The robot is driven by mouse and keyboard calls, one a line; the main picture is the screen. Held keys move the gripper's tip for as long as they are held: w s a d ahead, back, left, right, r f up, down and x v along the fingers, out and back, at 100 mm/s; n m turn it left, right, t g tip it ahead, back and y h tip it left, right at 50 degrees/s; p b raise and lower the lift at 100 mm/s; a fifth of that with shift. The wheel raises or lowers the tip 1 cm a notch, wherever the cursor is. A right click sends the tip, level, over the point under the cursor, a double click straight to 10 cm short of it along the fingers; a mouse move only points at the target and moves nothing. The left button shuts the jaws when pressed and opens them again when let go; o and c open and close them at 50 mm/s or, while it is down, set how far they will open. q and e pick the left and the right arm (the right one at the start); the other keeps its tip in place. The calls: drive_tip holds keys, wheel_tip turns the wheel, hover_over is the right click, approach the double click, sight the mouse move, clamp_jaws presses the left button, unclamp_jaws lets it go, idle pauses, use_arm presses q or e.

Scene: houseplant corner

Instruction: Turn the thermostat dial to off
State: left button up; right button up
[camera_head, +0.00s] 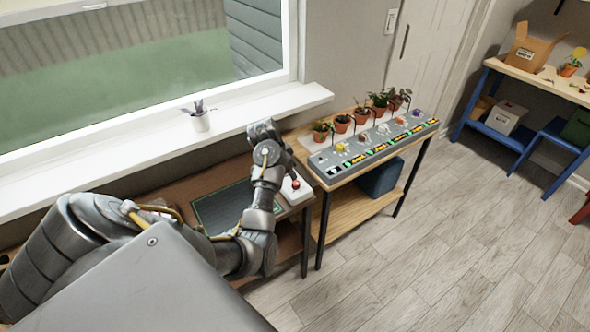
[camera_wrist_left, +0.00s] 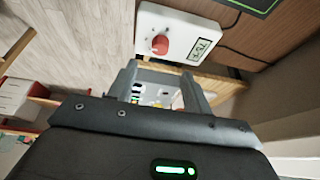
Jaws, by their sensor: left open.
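The thermostat (camera_head: 296,190) is a white box on the right end of the brown table, with a round red dial (camera_head: 295,184) on top. In the left wrist view the white box (camera_wrist_left: 180,22) also shows its red dial (camera_wrist_left: 160,44) and a small display (camera_wrist_left: 203,48) with dark digits, too small to read surely. The dial's exact setting cannot be made out. My left gripper (camera_wrist_left: 162,84) is open and empty, its fingers apart from the dial. In the head view, the left hand (camera_head: 266,135) is raised above and behind the thermostat. My right gripper is not in view.
A dark green mat (camera_head: 222,207) lies left of the thermostat. Right of it, a table bears a grey panel (camera_head: 375,150) with coloured labels and several potted plants behind. A white windowsill (camera_head: 130,148) holds a small plant (camera_head: 200,121). Floor (camera_head: 440,240) at right is clear.

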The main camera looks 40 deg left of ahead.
sight(296, 182)
use_arm(q)
drive_tip(key=x, duration=0.8)
drive_tip(key=shift+w+d+f, duration=0.1)
drive_tip(key=shift+w+f, duration=0.05)
drive_tip(key=shift+f, duration=0.25)
drive_tip(key=shift+c, duration=0.4)
